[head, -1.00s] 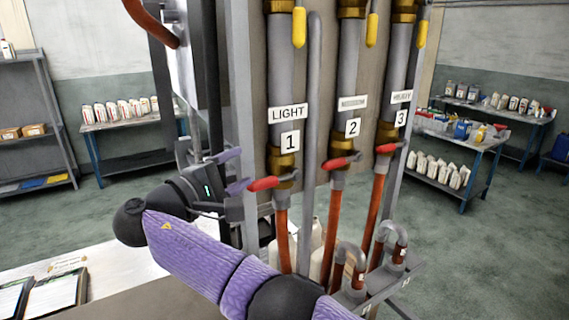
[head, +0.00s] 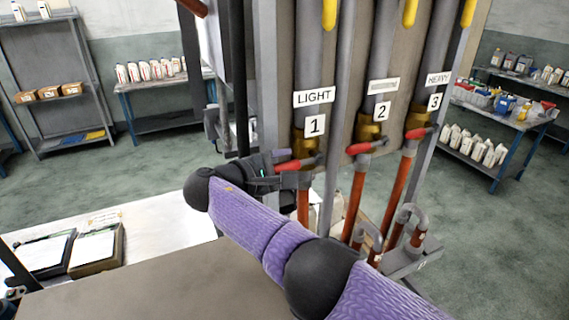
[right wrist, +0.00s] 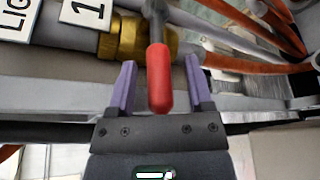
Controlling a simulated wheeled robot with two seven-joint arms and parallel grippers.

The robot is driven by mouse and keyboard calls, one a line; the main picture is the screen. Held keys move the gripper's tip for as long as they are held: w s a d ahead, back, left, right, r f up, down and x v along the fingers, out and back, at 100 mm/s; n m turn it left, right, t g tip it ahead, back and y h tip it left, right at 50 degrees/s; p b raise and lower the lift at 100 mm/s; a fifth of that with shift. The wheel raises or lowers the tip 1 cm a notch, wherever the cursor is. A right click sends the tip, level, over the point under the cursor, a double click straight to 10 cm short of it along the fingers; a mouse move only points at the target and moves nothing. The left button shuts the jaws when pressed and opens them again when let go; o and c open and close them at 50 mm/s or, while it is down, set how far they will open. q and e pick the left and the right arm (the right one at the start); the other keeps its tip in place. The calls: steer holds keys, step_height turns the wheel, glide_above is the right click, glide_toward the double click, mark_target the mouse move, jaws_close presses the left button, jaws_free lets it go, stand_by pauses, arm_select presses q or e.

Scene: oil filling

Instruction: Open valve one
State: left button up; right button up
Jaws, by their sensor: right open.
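Valve one is the red-handled lever (head: 296,164) below the "LIGHT" and "1" labels, on a brass fitting of the leftmost pipe. In the right wrist view its red handle (right wrist: 159,77) points toward the gripper palm, with the brass fitting (right wrist: 128,38) behind it. My right gripper (right wrist: 154,85) is open, with one purple finger on each side of the handle. Gaps show between the handle and both fingers. In the head view the right gripper (head: 283,170) is at the lever's left end, its fingers partly hidden. My left gripper is not in view.
Valves two (head: 366,147) and three (head: 418,133) with red handles stand close to the right. Orange hoses (head: 355,205) hang below them. A white table (head: 165,235) with clipboards is at the lower left. Shelves and tables with bottles stand farther back.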

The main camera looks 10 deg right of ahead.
steer(key=shift+s+a, duration=0.15)
steer(key=shift+r, duration=0.1)
steer(key=shift+c, duration=0.9)
jaws_close()
